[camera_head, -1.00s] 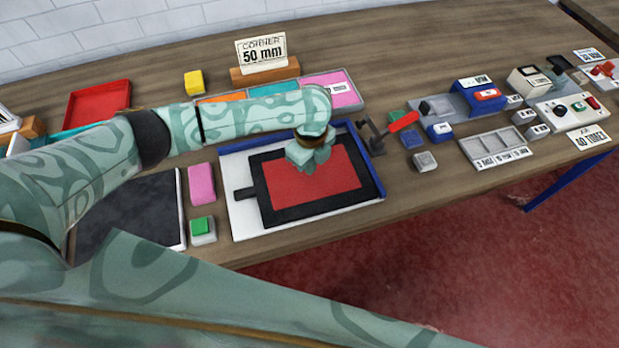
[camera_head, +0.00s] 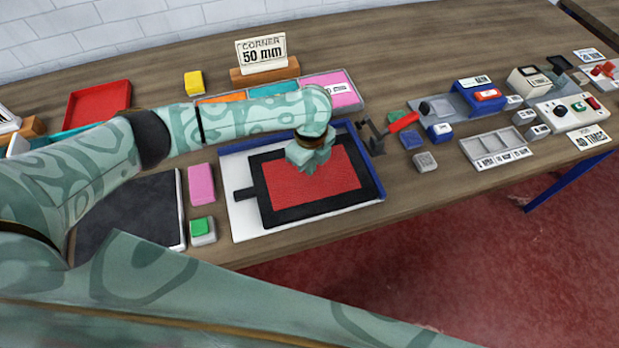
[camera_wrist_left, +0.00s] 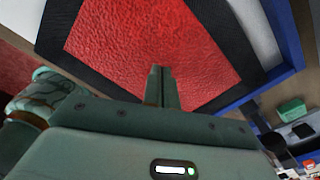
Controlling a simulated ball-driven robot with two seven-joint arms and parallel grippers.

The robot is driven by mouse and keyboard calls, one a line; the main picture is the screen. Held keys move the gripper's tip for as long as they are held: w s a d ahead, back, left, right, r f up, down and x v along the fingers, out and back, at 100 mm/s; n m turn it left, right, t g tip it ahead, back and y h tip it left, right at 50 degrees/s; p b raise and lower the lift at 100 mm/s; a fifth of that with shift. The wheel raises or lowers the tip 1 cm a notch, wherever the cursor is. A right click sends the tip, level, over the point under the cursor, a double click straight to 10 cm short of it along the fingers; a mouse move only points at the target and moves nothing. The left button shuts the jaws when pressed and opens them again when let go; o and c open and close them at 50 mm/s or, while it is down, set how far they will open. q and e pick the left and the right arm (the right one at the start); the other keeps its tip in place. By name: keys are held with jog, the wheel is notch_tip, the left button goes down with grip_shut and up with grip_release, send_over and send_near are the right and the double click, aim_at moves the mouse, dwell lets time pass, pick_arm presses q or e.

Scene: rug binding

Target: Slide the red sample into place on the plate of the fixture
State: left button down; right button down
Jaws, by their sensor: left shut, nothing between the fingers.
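The red sample (camera_head: 325,180) shows as a red rectangle inside a black frame (camera_head: 292,214), which has a tab on its left. Both lie on the white plate of the fixture (camera_head: 240,222). Blue fences (camera_head: 364,155) run along the plate's far and right sides. My left gripper (camera_head: 309,160) is over the far part of the red sample. In the left wrist view its fingers (camera_wrist_left: 161,75) are together with nothing between them, pointing at the red surface (camera_wrist_left: 140,45). I cannot tell whether the tips touch it. The gripper hides part of the sample. My right gripper is not in view.
A red-handled lever (camera_head: 403,122) stands just right of the fixture. A dark pad (camera_head: 128,215), a pink block (camera_head: 201,184) and a green-topped block (camera_head: 202,229) lie to its left. A grey compartment tray (camera_head: 497,147) is further right.

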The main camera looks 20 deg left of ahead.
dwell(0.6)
pick_arm(q)
jog(key=shift+f+b, duration=0.4)
jog(key=shift+f, duration=0.45)
jog(key=shift+w+a+r+p, duration=0.15)
jog(key=shift+w+r+p, duration=0.1)
jog(key=shift+p, duration=0.1)
jog(key=shift+f, duration=0.1)
jog(key=shift+w+a, duration=0.1)
jog(key=shift+w, duration=0.05)
jog(key=shift+w+a+f, duration=0.1)
jog(key=shift+w, duration=0.1)
jog(key=shift+w+a, duration=0.1)
